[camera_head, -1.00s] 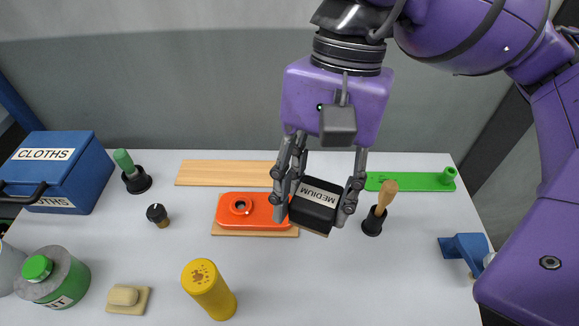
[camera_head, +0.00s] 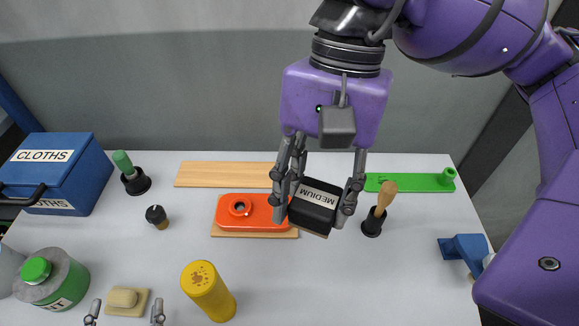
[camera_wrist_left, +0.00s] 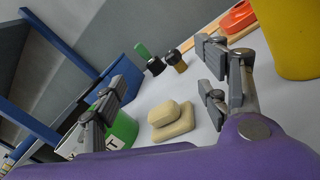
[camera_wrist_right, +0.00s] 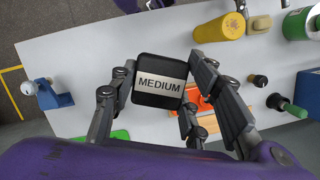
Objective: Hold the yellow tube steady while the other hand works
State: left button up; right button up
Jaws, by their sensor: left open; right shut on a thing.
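The yellow tube (camera_head: 208,291) stands upright on the table near its front edge, with a brown mark on its top. It also shows in the left wrist view (camera_wrist_left: 286,40) and the right wrist view (camera_wrist_right: 220,28). My left gripper (camera_head: 124,314) is open and empty at the bottom of the head view, left of the tube and around or above the beige block; it does not touch the tube. My right gripper (camera_head: 318,208) is shut on a black block labelled MEDIUM (camera_head: 314,203), seen close in the right wrist view (camera_wrist_right: 160,82), held above the table.
Behind are an orange plate (camera_head: 252,211), a black knob (camera_head: 157,216), a green-handled tool (camera_head: 130,172), a wooden-handled tool (camera_head: 378,208) and a blue CLOTHS box (camera_head: 62,170).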

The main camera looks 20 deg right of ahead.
aim_at(215, 318)
pick_arm(q)
jog(key=s+d+f+n+g+h, duration=0.1)
jog(key=s+d+f+n+h, duration=0.3)
jog(key=s+d, duration=0.7)
jog(key=shift+y, duration=0.7)
jog(key=x, duration=0.3)
jog(key=f+x, duration=0.1)
jog(key=x, duration=0.7)
jog(key=shift+w+d+f, duration=0.1)
jog(key=shift+w+f, duration=0.05)
jog(key=shift+f, duration=0.2)
jog(key=shift+c, duration=0.2)
grip_shut()
